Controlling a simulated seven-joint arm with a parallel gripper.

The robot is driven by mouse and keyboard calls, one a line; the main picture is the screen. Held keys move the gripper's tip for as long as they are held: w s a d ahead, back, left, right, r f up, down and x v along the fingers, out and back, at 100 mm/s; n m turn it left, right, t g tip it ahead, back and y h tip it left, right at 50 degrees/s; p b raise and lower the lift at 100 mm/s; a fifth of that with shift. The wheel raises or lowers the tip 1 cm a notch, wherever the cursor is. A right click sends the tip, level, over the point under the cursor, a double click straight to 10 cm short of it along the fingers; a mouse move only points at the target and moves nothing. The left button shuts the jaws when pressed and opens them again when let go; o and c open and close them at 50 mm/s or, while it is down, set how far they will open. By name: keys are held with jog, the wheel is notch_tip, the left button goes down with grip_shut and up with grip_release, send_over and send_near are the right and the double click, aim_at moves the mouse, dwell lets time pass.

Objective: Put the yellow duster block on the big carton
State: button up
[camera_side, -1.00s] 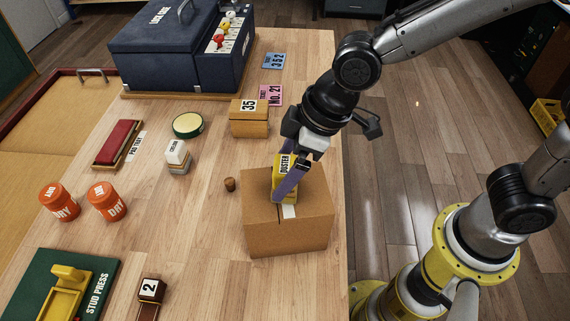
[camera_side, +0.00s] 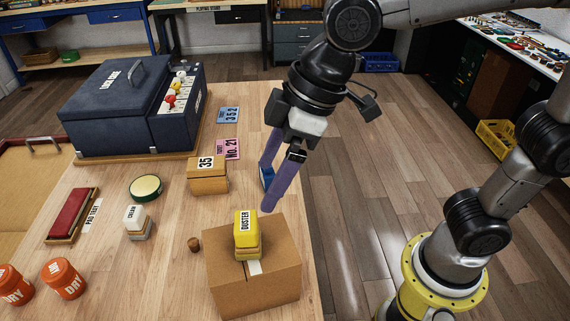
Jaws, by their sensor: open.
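The yellow duster block (camera_side: 246,233), labelled DUSTER, stands upright on top of the big carton (camera_side: 255,287), near its back edge. The big carton is a closed brown cardboard box with a pale strip of tape on top. My gripper (camera_side: 268,194) has two purple fingers, spread apart and empty. It hangs above and behind the duster block, clear of it. A small blue thing (camera_side: 266,176) shows between the fingers; I cannot tell what it is.
Left of the carton are a cork (camera_side: 194,244), a white-topped block (camera_side: 137,222) and two orange DRY jars (camera_side: 64,279). A small box marked 35 (camera_side: 207,177) and a dark blue case (camera_side: 130,110) stand farther back. The table's right edge is close to the carton.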

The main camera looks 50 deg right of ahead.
jog(key=s+d+f+m+t+h, duration=0.1)
jog(key=s+d+m, duration=0.3)
jog(key=d, duration=0.6)
jog(key=s+d+f+m+t+h, duration=0.1)
jog(key=s+d+m, duration=0.4)
jog(key=d, duration=0.6)
jog(key=shift+s+f+h, duration=0.6)
jog(key=shift+s+f, duration=0.15)
jog(key=shift+f, duration=0.05)
